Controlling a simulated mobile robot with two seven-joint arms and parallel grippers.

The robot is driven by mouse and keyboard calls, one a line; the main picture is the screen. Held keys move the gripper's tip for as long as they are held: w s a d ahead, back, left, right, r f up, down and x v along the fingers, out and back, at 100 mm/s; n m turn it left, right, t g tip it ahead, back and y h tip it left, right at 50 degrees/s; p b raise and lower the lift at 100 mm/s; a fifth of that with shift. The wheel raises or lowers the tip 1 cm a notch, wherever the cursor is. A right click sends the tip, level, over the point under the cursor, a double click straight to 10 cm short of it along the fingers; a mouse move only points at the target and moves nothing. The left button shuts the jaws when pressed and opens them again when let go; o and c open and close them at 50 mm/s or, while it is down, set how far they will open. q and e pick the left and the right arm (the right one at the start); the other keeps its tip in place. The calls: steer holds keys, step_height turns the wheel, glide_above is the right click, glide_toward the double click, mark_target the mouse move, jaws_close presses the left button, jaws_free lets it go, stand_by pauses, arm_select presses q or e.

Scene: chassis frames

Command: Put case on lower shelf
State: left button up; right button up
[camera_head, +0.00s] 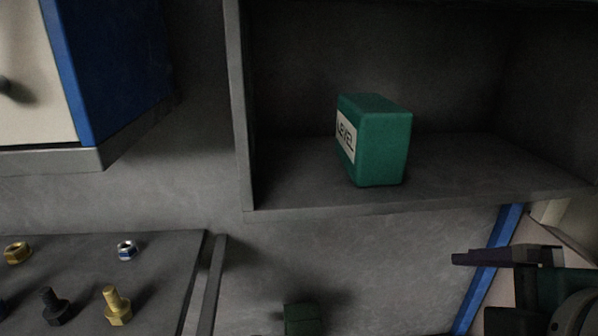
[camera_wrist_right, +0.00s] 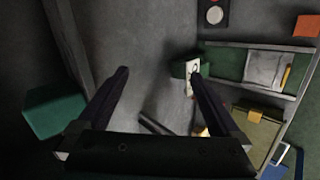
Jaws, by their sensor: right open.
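A green case (camera_head: 382,142) with a white label reading LEVEL stands upright on a grey shelf (camera_head: 300,190), inside an open compartment. A green block (camera_wrist_right: 52,110) at the left of the right wrist view looks like this case. My right gripper (camera_head: 458,258) is at the lower right of the head view, below the shelf's front edge and apart from the case. In the right wrist view its two dark fingers (camera_wrist_right: 160,76) are spread with nothing held between them. My left gripper is in neither view.
Another green object (camera_head: 302,318) is partly cut off at the bottom. A panel with nuts and bolts (camera_head: 160,270) is at lower left, below a blue-sided cabinet (camera_head: 110,60). A blue post (camera_head: 490,270) stands behind my right gripper.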

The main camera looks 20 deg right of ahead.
steer(key=s+a+f+m+g+y, duration=0.3)
steer(key=s+a+f+m+g, duration=0.1)
steer(key=s+m, duration=0.4)
steer(key=f+m, duration=0.1)
steer(key=m, duration=0.1)
steer(key=shift+s+a+m+g+y, duration=0.2)
steer(key=shift+a+m+g+y, duration=0.1)
steer(key=shift+a+g+y, duration=0.1)
stand_by(0.3)
